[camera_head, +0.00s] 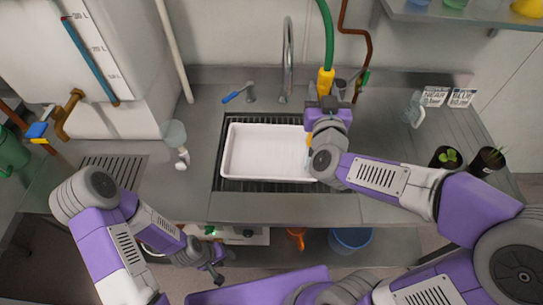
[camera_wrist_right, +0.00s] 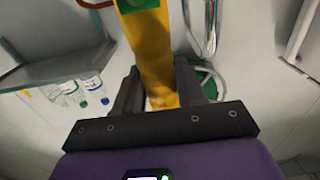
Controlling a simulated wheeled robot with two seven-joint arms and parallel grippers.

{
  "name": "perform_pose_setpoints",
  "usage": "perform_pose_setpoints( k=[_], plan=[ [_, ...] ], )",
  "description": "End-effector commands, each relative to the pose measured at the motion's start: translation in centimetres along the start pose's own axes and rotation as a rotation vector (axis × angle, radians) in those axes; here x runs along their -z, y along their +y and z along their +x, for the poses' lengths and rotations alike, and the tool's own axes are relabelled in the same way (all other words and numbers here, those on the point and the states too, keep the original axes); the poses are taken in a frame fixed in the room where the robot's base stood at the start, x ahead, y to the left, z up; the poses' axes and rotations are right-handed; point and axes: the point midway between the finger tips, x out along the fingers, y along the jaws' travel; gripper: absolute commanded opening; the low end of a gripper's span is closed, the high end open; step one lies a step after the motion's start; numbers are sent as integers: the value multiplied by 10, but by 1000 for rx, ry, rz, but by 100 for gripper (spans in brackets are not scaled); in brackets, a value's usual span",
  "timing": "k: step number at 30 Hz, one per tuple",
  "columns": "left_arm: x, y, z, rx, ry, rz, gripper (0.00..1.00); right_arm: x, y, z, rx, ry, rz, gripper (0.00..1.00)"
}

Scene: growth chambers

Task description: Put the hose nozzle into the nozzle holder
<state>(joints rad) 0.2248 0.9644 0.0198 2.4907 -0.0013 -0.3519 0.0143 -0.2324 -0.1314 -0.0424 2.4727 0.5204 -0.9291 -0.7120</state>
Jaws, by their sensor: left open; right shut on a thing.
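The hose nozzle (camera_head: 326,80) is yellow and hangs on a green hose (camera_head: 328,35) behind the sink. My right gripper (camera_head: 325,104) is shut on it. In the right wrist view the yellow nozzle (camera_wrist_right: 150,55) runs between the two dark fingers, with its green end at the top edge. A small grey cylinder (camera_head: 340,87) stands close to the right of the nozzle; I cannot tell whether it is the nozzle holder. My left gripper (camera_head: 217,277) is open and empty, low in front of the counter.
A white tray (camera_head: 265,148) lies over the sink grate. A curved tap (camera_head: 288,60) and a blue-handled valve (camera_head: 238,93) stand behind it. A spray bottle (camera_head: 176,140) stands left. Two potted plants (camera_head: 446,157) and label cards (camera_head: 448,97) stand right.

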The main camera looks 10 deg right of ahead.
Motion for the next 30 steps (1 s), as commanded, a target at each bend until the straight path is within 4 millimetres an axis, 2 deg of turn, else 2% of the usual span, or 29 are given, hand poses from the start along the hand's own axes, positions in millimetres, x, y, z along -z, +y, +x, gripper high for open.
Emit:
perform_pose_setpoints(
  k=[30],
  plan=[
    [1, -10, 28, 0, 0, 0, 42, 0, 82, 0, -3, 5, 1, 3]
  ],
)
